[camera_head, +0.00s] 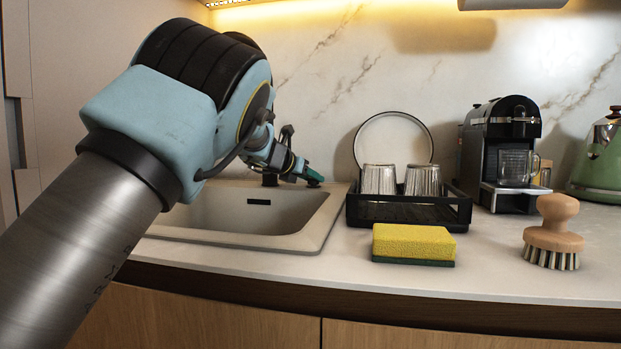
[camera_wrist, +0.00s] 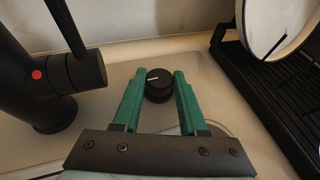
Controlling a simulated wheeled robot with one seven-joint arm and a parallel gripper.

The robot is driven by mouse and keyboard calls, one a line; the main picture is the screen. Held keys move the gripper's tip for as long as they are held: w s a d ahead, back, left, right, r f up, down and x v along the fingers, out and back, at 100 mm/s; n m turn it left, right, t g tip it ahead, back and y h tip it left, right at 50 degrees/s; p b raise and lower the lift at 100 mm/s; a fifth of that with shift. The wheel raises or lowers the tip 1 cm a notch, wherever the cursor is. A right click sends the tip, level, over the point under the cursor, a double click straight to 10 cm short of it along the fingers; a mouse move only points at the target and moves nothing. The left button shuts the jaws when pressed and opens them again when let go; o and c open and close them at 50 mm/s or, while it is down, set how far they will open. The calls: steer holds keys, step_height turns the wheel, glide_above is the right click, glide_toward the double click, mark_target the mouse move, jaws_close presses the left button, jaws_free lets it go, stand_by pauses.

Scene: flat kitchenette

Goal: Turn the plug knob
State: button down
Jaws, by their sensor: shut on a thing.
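The plug knob (camera_wrist: 159,86) is a small round black knob with a white line on its top. It sits on the sink's rim, between the two green fingers of my gripper (camera_wrist: 159,76) in the wrist view. My gripper is shut on it. In the head view my gripper (camera_head: 314,178) reaches down at the back right corner of the beige sink (camera_head: 322,222), and the knob itself is hidden or too small to tell there.
A black faucet (camera_wrist: 75,75) stands left of the fingers. A black dish rack (camera_head: 410,212) with glasses and a plate (camera_head: 393,135) is close on the right. A yellow sponge (camera_head: 413,243), a wooden brush (camera_head: 554,238), a coffee machine (camera_head: 502,150) and a green kettle (camera_head: 600,165) are farther right.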

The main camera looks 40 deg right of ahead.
steer(key=n+t, duration=0.1)
steer(key=n+t+y+p, duration=0.1)
steer(key=t, duration=0.1)
steer(key=shift+s+d+r+n+p, duration=0.1)
steer(key=shift+s+r+n+p, duration=0.05)
steer(key=shift+s+n+p, duration=0.15)
steer(key=n+t+y+p, duration=0.1)
steer(key=p, duration=0.1)
steer(key=n+t+y+p, duration=0.1)
steer(key=shift+s+d+r+n+t+p, duration=0.1)
steer(key=shift+s+r+n+t+p, duration=0.1)
steer(key=shift+n+t+p, duration=0.15)
steer(key=n+t+y+p, duration=0.1)
steer(key=p, duration=0.2)
steer(key=shift+w+n, duration=0.1)
steer(key=shift+n, duration=0.25)
steer(key=n+t+y+p, duration=0.1)
steer(key=p, duration=0.3)
steer(key=shift+d+n+t+y, duration=0.1)
steer(key=shift+n+t+y, duration=0.2)
steer(key=shift+y, duration=0.1)
steer(key=shift+f+n+t+y+p, duration=0.15)
steer(key=shift+n+t+y+p, duration=0.35)
steer(key=shift+p, duration=0.75)
steer(key=shift+f+n+y+p, duration=0.2)
steer(key=shift+n+y+p, duration=0.1)
steer(key=shift+p, duration=0.15)
steer(key=c, duration=0.7)
jaws_free()
steer(key=shift+c, duration=0.2)
